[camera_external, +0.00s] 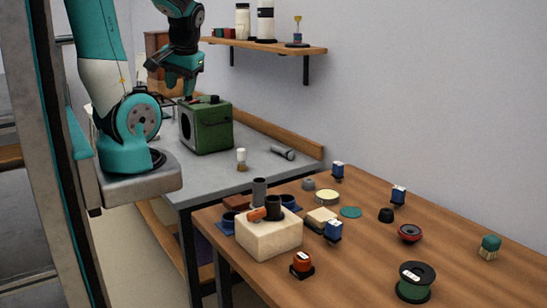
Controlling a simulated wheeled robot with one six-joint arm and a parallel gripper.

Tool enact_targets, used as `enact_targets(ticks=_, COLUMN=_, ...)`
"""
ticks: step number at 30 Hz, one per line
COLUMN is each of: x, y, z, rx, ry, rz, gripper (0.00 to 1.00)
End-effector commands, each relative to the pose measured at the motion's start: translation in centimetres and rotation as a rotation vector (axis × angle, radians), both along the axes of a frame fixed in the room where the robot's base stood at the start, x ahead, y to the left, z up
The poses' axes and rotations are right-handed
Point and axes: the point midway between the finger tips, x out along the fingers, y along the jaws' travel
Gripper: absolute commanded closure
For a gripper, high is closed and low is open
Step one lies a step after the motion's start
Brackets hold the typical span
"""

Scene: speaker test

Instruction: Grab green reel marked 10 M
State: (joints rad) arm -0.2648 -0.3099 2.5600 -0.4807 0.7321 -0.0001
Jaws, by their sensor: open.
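A green reel (416,278) with black flanges and a pale label stands on the wooden table near its front right. The writing on the label is too small to read. My gripper (188,94) is far from the reel, at the upper left above the grey bench. It is open, close to the top of a green box with a round dark front (214,131). The small size and dark parts there hide whether the fingers touch the box. Nothing shows held in it.
A pale block (268,240) with dark cylinders stands at the wooden table's left (371,268). Near the reel are a red-and-black round item (410,233), an orange-topped item (302,262) and a green-topped brush (489,246). A wall shelf (270,45) holds bottles.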

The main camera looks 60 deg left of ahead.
Motion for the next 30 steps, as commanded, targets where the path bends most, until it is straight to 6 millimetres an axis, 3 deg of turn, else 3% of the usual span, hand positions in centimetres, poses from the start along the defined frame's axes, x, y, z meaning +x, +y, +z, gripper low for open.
enact_targets(ticks=8, x=0.0, y=0.0, z=0.0, rx=0.000, ry=0.000, rz=0.000, gripper=0.57)
enact_targets(ticks=15, x=0.0, y=0.0, z=0.0, rx=0.000, ry=0.000, rz=0.000, gripper=0.06)
enact_targets(ticks=23, x=0.1, y=0.0, z=0.0, rx=0.000, ry=-0.002, rz=0.000, gripper=0.06)
enact_targets(ticks=26, x=2.0, y=-0.4, z=0.2, rx=-0.007, ry=-0.016, rz=0.012, gripper=0.06)
enact_targets(ticks=29, x=6.7, y=-2.1, z=0.6, rx=-0.029, ry=-0.052, rz=0.055, gripper=0.06)
enact_targets(ticks=30, x=9.4, y=-3.4, z=0.8, rx=-0.042, ry=-0.071, rz=0.082, gripper=0.06)
